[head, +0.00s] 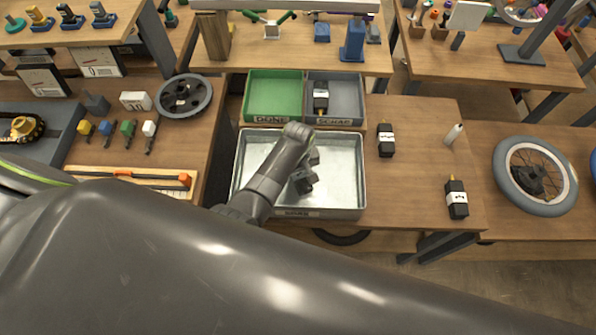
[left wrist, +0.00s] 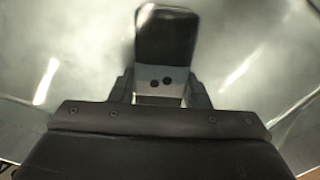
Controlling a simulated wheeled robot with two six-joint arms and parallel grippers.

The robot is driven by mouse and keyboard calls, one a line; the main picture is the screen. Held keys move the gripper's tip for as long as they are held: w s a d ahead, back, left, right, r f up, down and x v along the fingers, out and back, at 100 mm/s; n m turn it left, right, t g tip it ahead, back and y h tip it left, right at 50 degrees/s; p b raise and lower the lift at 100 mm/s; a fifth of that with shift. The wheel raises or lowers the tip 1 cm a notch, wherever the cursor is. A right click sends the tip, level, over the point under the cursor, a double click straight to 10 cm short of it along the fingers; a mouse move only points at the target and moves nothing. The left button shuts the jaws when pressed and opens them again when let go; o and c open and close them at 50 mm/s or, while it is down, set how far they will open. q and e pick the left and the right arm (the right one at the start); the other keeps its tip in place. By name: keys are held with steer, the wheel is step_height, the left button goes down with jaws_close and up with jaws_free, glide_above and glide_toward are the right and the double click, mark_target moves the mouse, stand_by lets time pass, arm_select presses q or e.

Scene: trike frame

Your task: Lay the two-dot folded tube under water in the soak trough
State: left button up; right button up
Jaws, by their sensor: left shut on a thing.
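The soak trough (head: 357,209) is a shallow metal tray with a pale, shiny inside, in the middle of the head view. My left gripper (head: 304,182) points down inside its outline. In the left wrist view it is shut on the two-dot folded tube (left wrist: 166,38), which is black with a pale band bearing two dark dots. The trough floor shows blurred behind the tube. In the head view the gripper mostly hides the tube. I cannot tell whether the tube touches the water or the floor. My right gripper is not in view.
Behind the trough are a green DONE bin (head: 275,74) and a grey SCRAP bin (head: 349,75) with a black tube (head: 320,96) in it. Two more black tubes (head: 386,140) (head: 456,198) and a small white bottle (head: 453,134) stand to the right. A wheel (head: 535,176) lies farther right.

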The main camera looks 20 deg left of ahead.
arm_select(q)
steer(key=shift+f, duration=0.1)
steer(key=o, duration=1)
steer(key=shift+o, duration=0.2)
steer(key=shift+r, duration=0.45)
step_height(320, 180, up, 11)
steer(key=shift+r, duration=0.15)
steer(key=shift+s, duration=0.1)
